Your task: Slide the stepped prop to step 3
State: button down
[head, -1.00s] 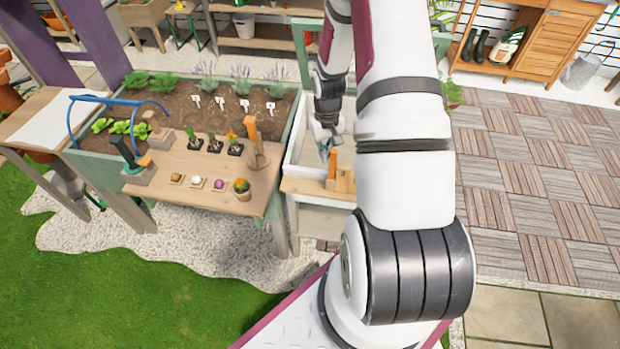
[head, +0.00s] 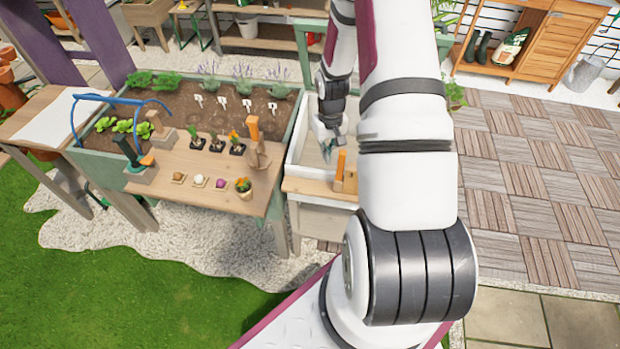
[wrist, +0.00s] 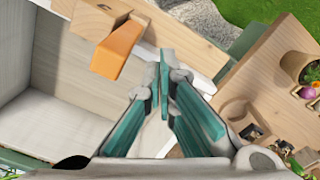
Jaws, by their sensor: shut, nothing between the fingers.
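An orange piece (head: 340,164), which looks like the prop, stands at a pale wooden block (head: 350,181) on the front ledge of the white-walled bin. My gripper (head: 329,151) is low over the bin, just behind the orange piece. In the wrist view my gripper's teal fingers (wrist: 165,62) are shut and empty, to the right of the orange piece with a small gap in the picture.
The bin's pale wall (wrist: 35,45) encloses the space beside my gripper. Wooden deck tiles (head: 530,190) lie clear to the right.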

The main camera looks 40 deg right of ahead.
jog(key=shift+w+a, duration=0.2)
jog(key=shift+w, duration=0.15)
notch_tip(320, 180, up, 8)
jog(key=p, duration=0.2)
dwell(0.7)
dwell(0.4)
